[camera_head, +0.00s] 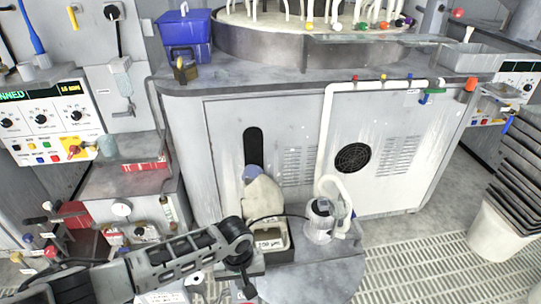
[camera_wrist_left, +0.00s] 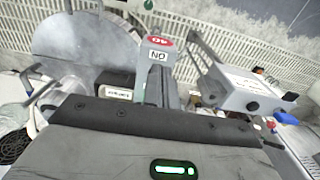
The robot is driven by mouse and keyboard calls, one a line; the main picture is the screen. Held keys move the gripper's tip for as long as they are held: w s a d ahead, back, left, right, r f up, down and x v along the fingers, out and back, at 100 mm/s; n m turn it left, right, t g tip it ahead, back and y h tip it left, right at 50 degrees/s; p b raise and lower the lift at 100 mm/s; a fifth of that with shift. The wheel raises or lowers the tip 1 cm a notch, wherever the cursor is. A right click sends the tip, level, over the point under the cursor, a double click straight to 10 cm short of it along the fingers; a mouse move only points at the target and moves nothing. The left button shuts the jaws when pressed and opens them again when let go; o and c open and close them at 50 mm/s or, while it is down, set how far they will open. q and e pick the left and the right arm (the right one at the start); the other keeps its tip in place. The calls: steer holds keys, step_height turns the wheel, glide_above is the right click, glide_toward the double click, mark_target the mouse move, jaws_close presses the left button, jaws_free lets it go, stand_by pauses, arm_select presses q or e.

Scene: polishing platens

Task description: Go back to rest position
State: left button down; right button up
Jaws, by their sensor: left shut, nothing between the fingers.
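My left arm comes in from the lower left in the head view. Its left gripper (camera_head: 248,288) points down at the bottom centre, small and partly hidden by the wrist. It is shut and empty. In the left wrist view the gripper's dark body fills the bottom, with a green light on it. A grey upright piece with a red-topped end and a label stands in front of it; I cannot tell whether it is part of my gripper. My right gripper shows in neither view.
A polishing machine (camera_head: 295,130) stands behind. A white bin (camera_head: 500,235) with dark stacked trays is at right.

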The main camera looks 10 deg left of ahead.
arm_select(q)
steer(key=s+d+r+m+h, duration=0.3)
steer(key=s+d+r+m, duration=0.1)
steer(key=s+d, duration=0.45)
steer(key=s+a+r+t+y, duration=0.1)
steer(key=s+a+r, duration=0.2)
steer(key=a, duration=0.3)
steer(key=s+a+r+m+t+y, duration=0.1)
steer(key=s+a+r, duration=0.2)
steer(key=s+a, duration=0.15)
steer(key=s+a+r+t+y, duration=0.1)
steer(key=s+a+r+t, duration=0.15)
steer(key=a, duration=0.35)
steer(key=w+d+f+t+h, duration=0.3)
steer(key=w+d+f+t, duration=0.2)
steer(key=w+f, duration=0.1)
steer(key=shift+d+f+m+t, duration=0.2)
steer(key=shift+f+m+t, duration=0.15)
steer(key=shift+f+m, duration=0.05)
